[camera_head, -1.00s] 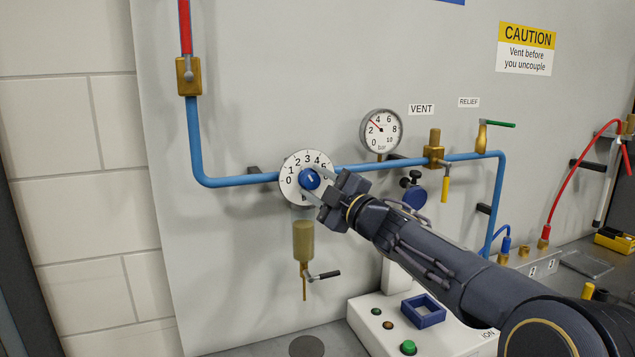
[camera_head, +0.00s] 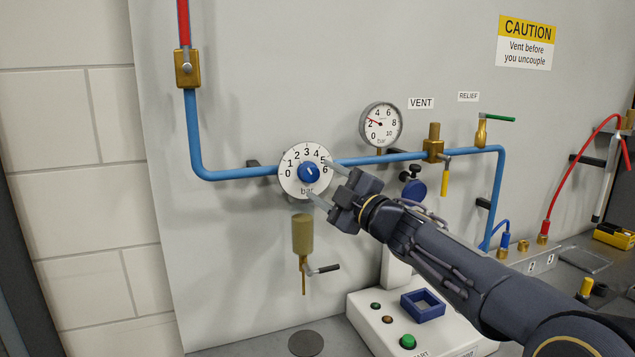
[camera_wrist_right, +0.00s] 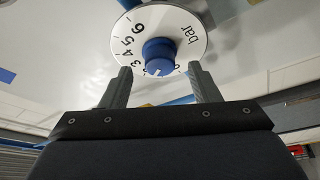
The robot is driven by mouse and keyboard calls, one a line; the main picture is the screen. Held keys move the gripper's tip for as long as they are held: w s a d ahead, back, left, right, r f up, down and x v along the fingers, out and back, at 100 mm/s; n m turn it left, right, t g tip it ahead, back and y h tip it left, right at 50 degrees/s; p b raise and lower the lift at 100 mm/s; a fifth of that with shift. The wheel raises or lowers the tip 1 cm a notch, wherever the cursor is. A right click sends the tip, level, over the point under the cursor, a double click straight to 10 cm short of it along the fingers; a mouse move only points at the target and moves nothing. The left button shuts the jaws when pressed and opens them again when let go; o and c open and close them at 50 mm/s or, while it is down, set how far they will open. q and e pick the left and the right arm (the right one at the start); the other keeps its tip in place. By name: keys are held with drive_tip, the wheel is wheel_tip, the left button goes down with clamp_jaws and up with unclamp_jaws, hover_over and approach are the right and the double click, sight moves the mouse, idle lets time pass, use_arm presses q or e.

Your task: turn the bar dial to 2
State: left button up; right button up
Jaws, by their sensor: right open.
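The bar dial (camera_head: 290,184) is a round white plate on the grey panel, numbered 0 to 6. Its blue knob (camera_head: 309,173) has a short white mark pointing up and left, roughly toward 2. In the right wrist view the knob (camera_wrist_right: 158,52) shows ahead between the fingers, its mark near the 2; some numbers there are hidden. My right gripper (camera_head: 322,180) is open and empty, just right of and in front of the knob, apart from it. Its fingers also show in the wrist view (camera_wrist_right: 160,70). My left gripper is not in view.
A pressure gauge (camera_head: 381,125) above right reads about 2. Blue pipe (camera_head: 232,173) runs along the panel. A brass cylinder (camera_head: 302,234) with a black-handled valve hangs below the dial. A control box (camera_head: 365,327) with buttons stands below my right arm.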

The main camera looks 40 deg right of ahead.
drive_tip(key=shift+s+d+f+b, duration=0.15)
drive_tip(key=shift+s+f, duration=0.1)
drive_tip(key=shift+s, duration=0.9)
drive_tip(key=shift+s+a+f+b, duration=0.1)
drive_tip(key=shift+s+f+b, duration=0.1)
drive_tip(key=shift+s, duration=0.95)
